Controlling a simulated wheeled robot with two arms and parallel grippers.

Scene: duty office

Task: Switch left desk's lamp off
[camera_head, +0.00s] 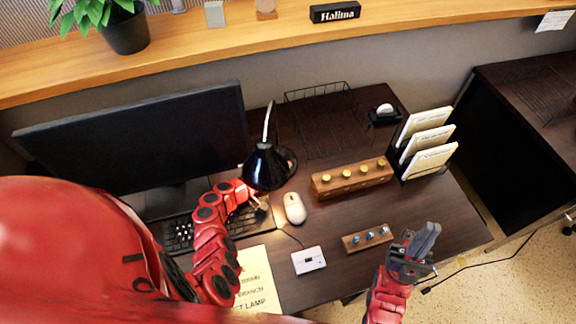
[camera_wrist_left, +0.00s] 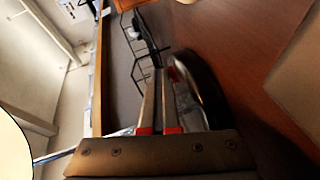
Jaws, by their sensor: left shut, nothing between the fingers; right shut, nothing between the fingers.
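A black desk lamp (camera_head: 264,167) with a curved silver stem stands on the desk beside the monitor. A yellow note (camera_head: 257,283) ending in "LAMP" lies left of the box, partly hidden by my arm. My left gripper (camera_head: 262,204) is shut and empty, just below the lamp shade and left of the mouse. Its fingers show in the left wrist view (camera_wrist_left: 158,100). My right gripper (camera_head: 422,240) is shut and empty at the desk's front right.
A white mouse (camera_head: 294,208) sits between the lamp and the switch box. A wooden block with yellow knobs (camera_head: 352,177) and a smaller one with blue pegs (camera_head: 367,239) lie to the right. A file rack (camera_head: 425,150), monitor (camera_head: 150,138) and keyboard (camera_head: 180,236) flank the space.

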